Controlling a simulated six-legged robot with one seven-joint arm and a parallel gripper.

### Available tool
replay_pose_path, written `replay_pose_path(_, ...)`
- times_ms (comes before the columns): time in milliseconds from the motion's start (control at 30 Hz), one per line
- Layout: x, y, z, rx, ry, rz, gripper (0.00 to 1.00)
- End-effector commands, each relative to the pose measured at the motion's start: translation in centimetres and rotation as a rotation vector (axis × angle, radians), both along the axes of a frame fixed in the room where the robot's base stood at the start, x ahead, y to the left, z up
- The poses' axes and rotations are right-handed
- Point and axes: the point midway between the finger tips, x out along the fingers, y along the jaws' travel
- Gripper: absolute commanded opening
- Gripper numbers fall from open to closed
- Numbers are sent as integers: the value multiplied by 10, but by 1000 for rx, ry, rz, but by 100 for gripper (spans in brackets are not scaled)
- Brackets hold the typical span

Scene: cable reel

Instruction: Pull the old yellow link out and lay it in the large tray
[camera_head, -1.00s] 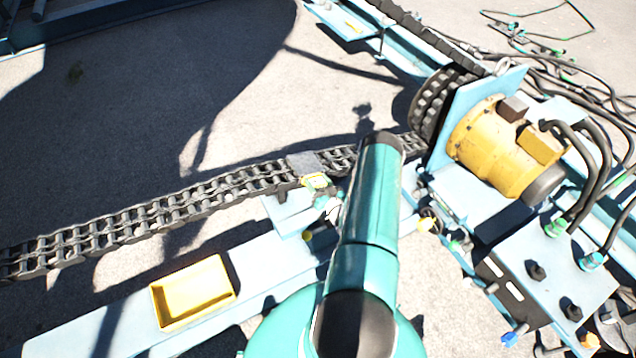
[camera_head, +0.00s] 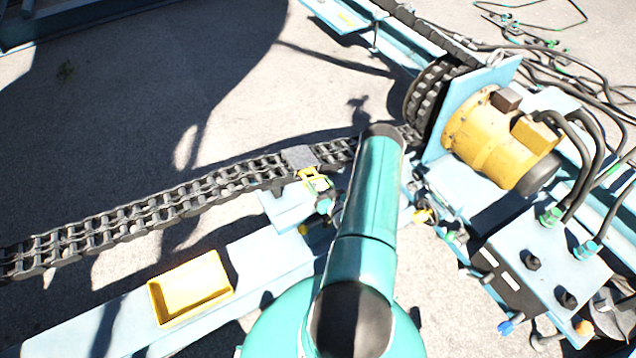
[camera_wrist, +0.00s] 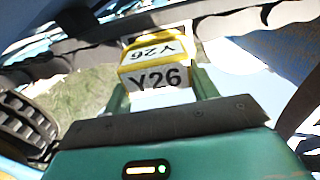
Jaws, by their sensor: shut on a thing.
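The yellow link (camera_wrist: 157,68) shows in the wrist view with white labels reading Y26. It sits between the two green fingers of my gripper (camera_wrist: 158,92), which is shut on it. In the head view the yellow link (camera_head: 308,173) is small, at the near side of the dark chain beside a grey plate. My gripper (camera_head: 322,190) is there too, partly behind my arm. I cannot tell whether the link's far end is clear of the chain. The yellow tray (camera_head: 192,291) lies empty on a pale blue beam at lower left.
The chain (camera_head: 130,222) runs from the left edge to a dark sprocket (camera_head: 430,98). A yellow motor (camera_head: 495,140) and a box with hoses (camera_head: 545,265) stand at right. The beam's top around the tray is clear.

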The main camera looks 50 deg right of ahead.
Motion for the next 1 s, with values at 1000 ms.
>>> replay_pose_path(1000,-43,14,1,-1,-2,0,22)
